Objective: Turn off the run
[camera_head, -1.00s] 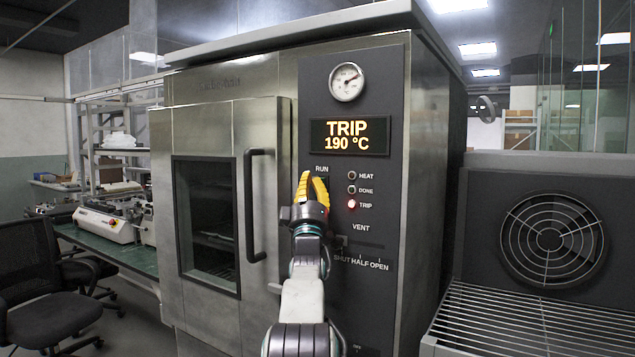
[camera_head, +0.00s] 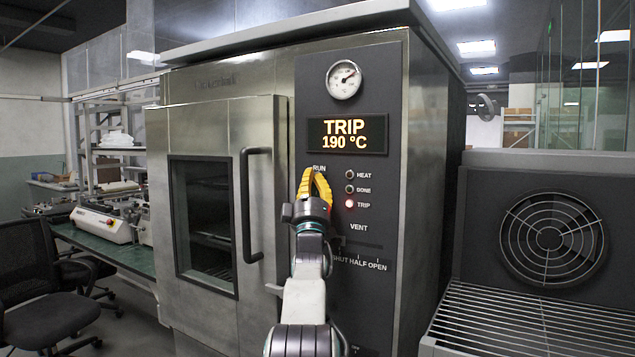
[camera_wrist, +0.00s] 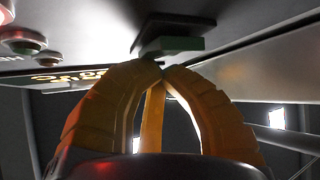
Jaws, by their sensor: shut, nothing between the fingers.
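The oven's dark control panel (camera_head: 382,130) carries a RUN label (camera_head: 319,168). My gripper (camera_head: 313,172) has yellow fingers, and their tips are just below that label, covering the run switch in the head view. In the wrist view a dark green switch piece (camera_wrist: 172,45) sits on a black plate (camera_wrist: 180,24). My gripper's fingertips (camera_wrist: 161,70) are together with nothing between them, right by the green piece; I cannot tell whether they touch it. The display (camera_head: 346,134) reads TRIP 190 °C, and the red TRIP lamp (camera_head: 349,203) is lit.
The HEAT lamp (camera_head: 349,174) and DONE lamp (camera_head: 349,189) are unlit. A vent slider (camera_head: 340,241) sits below, partly behind my arm. The oven door's handle (camera_head: 246,205) sticks out at left. A fan unit (camera_head: 549,237) stands at right.

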